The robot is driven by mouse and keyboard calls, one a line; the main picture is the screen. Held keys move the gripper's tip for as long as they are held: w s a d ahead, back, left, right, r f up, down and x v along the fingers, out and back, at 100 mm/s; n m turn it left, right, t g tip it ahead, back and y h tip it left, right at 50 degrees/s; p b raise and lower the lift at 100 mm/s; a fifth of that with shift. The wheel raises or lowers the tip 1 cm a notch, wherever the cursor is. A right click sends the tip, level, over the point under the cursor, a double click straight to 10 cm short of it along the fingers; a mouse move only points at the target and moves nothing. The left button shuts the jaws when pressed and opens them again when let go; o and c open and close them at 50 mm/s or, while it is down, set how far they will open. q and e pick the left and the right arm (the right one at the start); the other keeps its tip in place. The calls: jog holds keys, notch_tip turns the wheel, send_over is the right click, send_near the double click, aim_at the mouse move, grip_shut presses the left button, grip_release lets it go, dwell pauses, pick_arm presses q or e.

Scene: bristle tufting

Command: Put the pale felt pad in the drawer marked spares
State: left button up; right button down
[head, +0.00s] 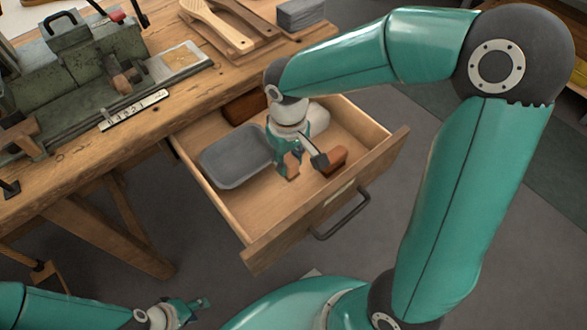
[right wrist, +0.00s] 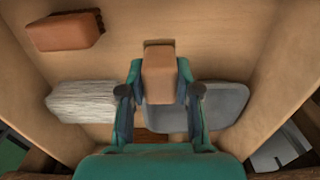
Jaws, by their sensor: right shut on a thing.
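My right gripper (head: 291,168) is inside the open drawer (head: 268,237), shut on a small tan block (right wrist: 158,75). The block is low over or on the drawer floor; I cannot tell if it touches. Its colour is light brown, and I cannot tell whether it is the felt pad. A pale label (head: 340,191) is on the drawer front, its writing unreadable. A white, fibrous bundle (right wrist: 82,101) lies in the drawer, partly hidden in the head view. My left gripper (head: 197,308) is low at the left, away from the drawer; its opening is unclear.
The drawer also holds a grey tray (head: 236,157), a reddish-brown block (head: 335,157) and a darker brown block (head: 245,106). The workbench (head: 60,174) carries a green machine (head: 92,45) and wooden tools.

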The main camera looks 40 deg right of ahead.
aim_at(289, 172)
notch_tip(289, 172, down, 4)
jog(key=shift+f+b, duration=0.2)
jog(key=shift+b, duration=0.4)
jog(key=shift+r, duration=0.1)
jog(key=c, duration=0.8)
grip_release()
